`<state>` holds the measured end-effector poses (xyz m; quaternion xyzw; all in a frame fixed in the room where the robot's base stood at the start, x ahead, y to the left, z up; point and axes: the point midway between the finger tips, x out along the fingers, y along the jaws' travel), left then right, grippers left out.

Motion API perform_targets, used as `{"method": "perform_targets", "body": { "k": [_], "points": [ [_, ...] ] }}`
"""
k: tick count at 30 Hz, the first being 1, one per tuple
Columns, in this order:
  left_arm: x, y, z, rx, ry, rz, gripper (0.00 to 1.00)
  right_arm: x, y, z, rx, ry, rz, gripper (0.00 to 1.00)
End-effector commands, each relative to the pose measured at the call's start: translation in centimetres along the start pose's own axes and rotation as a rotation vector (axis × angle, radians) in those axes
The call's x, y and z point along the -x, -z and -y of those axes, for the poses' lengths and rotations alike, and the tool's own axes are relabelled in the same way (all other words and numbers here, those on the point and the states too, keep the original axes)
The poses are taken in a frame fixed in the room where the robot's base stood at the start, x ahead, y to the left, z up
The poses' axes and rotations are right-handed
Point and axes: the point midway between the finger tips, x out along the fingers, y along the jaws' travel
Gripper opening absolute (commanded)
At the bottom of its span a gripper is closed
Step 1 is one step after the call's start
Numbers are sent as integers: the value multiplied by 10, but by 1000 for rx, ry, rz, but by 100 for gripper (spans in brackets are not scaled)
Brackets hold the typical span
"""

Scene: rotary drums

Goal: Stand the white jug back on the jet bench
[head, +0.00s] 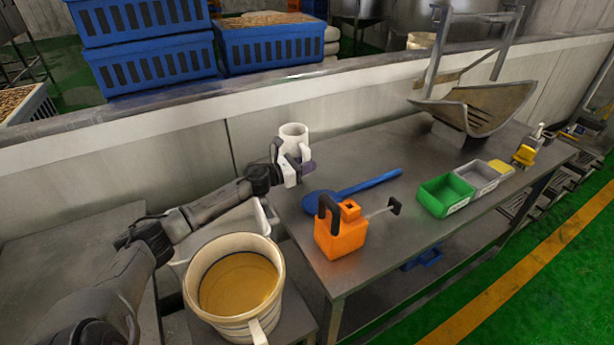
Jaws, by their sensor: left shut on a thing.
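The white jug (293,131) is upright at the back left of the metal bench (380,160), close to the wall. My left gripper (291,166) is shut on the jug, in front of it at its handle side. My right gripper is not in the head view.
A green bin (444,195) and a grey bin (478,178) stand further right. A large cream jug (238,284) of brownish contents is at front left.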

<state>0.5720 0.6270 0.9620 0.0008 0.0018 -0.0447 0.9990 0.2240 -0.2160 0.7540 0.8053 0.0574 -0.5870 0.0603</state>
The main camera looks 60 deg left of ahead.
Motion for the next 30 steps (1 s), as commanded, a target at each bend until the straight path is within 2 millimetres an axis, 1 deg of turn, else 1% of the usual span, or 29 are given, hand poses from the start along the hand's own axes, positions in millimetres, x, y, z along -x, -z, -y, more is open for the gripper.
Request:
{"method": "perform_targets", "body": {
  "k": [9,18,23,24,30],
  "points": [
    [0,35,0,0,-1,2,0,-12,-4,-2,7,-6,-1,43],
    [0,36,0,-1,-1,2,0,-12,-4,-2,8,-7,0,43],
    [0,42,0,-1,0,2,0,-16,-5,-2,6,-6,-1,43],
    [0,42,0,0,0,-1,22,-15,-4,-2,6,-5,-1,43],
    [0,42,0,1,0,-1,41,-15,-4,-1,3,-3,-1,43]
  ]
}}
